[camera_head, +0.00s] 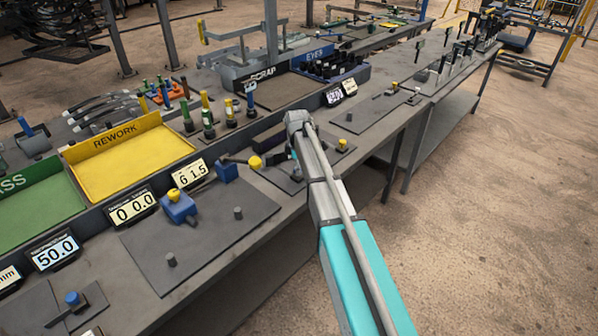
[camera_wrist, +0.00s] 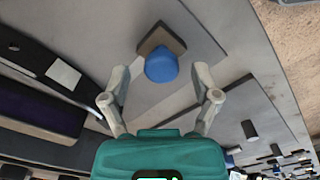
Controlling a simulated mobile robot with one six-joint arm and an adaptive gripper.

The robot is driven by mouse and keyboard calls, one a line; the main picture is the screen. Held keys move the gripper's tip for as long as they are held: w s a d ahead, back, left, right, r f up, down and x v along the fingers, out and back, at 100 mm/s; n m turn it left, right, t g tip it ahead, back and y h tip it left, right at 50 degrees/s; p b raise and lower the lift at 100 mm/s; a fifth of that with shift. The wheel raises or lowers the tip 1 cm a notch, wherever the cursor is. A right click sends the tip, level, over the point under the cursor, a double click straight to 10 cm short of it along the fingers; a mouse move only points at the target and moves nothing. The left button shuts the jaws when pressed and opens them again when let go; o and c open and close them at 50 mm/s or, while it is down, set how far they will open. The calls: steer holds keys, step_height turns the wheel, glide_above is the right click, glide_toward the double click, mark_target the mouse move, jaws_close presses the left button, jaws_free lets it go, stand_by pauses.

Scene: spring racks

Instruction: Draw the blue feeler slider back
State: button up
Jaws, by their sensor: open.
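The blue feeler slider shows in the wrist view as a rounded blue knob (camera_wrist: 161,67) on a brownish-grey block (camera_wrist: 174,38), lying on a grey plate. My gripper (camera_wrist: 160,75) is open, with one finger to each side of the knob in that view. I see no contact, and the height gap between fingertips and knob is hard to tell. In the head view my arm reaches over the bench and covers this spot, so neither the knob between the fingers nor the fingertips show clearly there.
A yellow knob (camera_head: 255,162) on a rod and a blue block (camera_head: 180,207) with a yellow knob are left of my arm. Short pegs (camera_head: 238,213) stand on the plates. A yellow REWORK tray (camera_head: 130,160) and displays (camera_head: 132,207) line the back. Open floor (camera_head: 480,230) lies right.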

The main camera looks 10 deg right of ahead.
steer(key=shift+f, duration=0.25)
jaws_close()
stand_by(0.4)
